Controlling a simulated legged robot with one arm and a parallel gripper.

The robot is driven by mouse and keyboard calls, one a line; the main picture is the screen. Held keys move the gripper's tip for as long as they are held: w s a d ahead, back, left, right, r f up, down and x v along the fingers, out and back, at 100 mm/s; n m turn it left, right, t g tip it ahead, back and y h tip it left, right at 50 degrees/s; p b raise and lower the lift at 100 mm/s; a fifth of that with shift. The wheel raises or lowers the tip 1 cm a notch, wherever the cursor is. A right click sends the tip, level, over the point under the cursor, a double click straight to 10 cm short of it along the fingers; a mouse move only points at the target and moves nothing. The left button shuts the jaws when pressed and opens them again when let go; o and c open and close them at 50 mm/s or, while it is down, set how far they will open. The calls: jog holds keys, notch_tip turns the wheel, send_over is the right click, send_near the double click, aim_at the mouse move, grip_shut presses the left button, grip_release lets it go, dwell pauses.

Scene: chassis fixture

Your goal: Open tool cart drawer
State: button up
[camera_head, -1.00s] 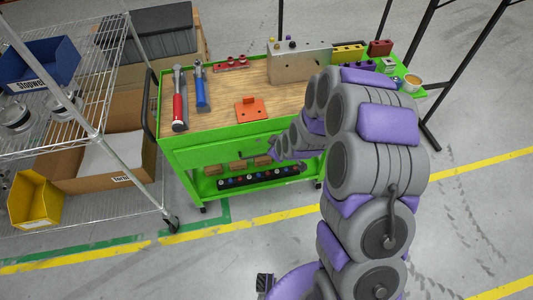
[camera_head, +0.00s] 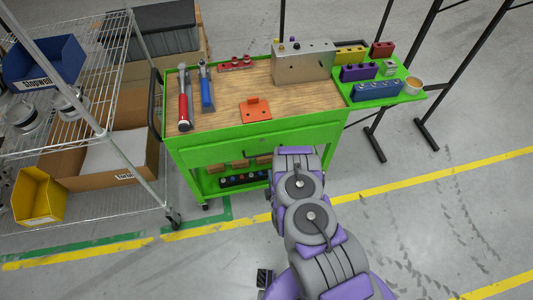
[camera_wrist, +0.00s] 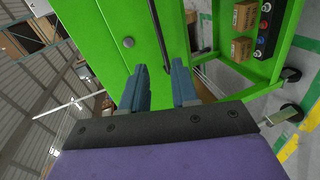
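The green tool cart (camera_head: 335,130) stands ahead, with its drawer front (camera_head: 215,152) under the wooden top; the drawer looks shut. A dark handle (camera_head: 262,153) shows on the front, partly covered by my arm. In the wrist view the green front (camera_wrist: 95,30) fills the upper left, with a round grey knob or lock (camera_wrist: 128,42). My gripper (camera_wrist: 160,88) is open, fingers apart and pointing at the front; nothing is clearly held. Contact is unclear. The head view hides the fingers behind my arm.
Red (camera_head: 185,104) and blue (camera_head: 206,92) tools and an orange bracket (camera_head: 256,109) lie on the cart top. A wire shelf (camera_head: 90,130) with bins stands close at left. Black stand legs (camera_head: 374,143) are at right. The floor before the cart is open.

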jog(key=s, duration=0.2)
jog(key=n+b, duration=0.1)
jog(key=b, duration=0.4)
send_near(266, 154)
jog(key=w+a+f, duration=0.2)
jog(key=w, duration=0.2)
jog(key=shift+t, duration=0.3)
jog(key=w, duration=0.2)
jog(key=w+f+b, duration=0.1)
jog(key=w, duration=0.2)
jog(key=shift+w+f, duration=0.1)
jog(key=shift+w, duration=0.2)
jog(key=shift+a+f, duration=0.1)
jog(key=shift+a, duration=0.45)
jog(key=shift+d, duration=0.5)
jog(key=c, duration=0.5)
jog(key=shift+a, duration=0.1)
grip_shut()
jog(key=shift+a, duration=0.1)
